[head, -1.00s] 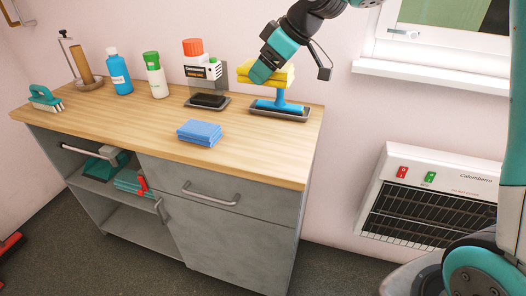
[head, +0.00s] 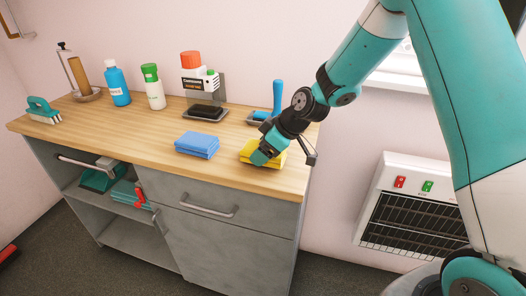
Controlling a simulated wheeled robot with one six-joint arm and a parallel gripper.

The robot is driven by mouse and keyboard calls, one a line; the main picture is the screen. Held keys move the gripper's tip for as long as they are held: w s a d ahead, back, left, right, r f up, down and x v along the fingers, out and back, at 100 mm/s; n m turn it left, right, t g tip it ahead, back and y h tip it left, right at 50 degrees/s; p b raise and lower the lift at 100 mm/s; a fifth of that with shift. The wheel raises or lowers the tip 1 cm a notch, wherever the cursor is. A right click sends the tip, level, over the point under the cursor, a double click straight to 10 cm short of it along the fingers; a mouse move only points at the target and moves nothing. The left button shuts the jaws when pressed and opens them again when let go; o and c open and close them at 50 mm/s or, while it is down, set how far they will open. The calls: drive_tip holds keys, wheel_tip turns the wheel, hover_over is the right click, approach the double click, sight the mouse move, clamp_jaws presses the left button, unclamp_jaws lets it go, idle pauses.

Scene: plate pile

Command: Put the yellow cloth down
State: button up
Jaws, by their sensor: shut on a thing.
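The folded yellow cloth (head: 276,160) is at the front right of the wooden worktop (head: 120,128), to the right of a folded blue cloth (head: 198,144). My gripper (head: 262,157) is shut on the yellow cloth and hides part of its front. The cloth is at or very near the worktop surface; I cannot tell whether it touches.
Behind the cloth, a blue-handled tool (head: 277,98) stands upright in a dark tray. A dark sponge in a holder (head: 206,111), a white bottle (head: 154,88), a blue bottle (head: 117,83) and a teal brush (head: 42,109) line the back and left. The front left worktop is clear.

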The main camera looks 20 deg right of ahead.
drive_tip(key=shift+f, duration=0.45)
drive_tip(key=shift+f, duration=0.15)
drive_tip(key=o, duration=1.2)
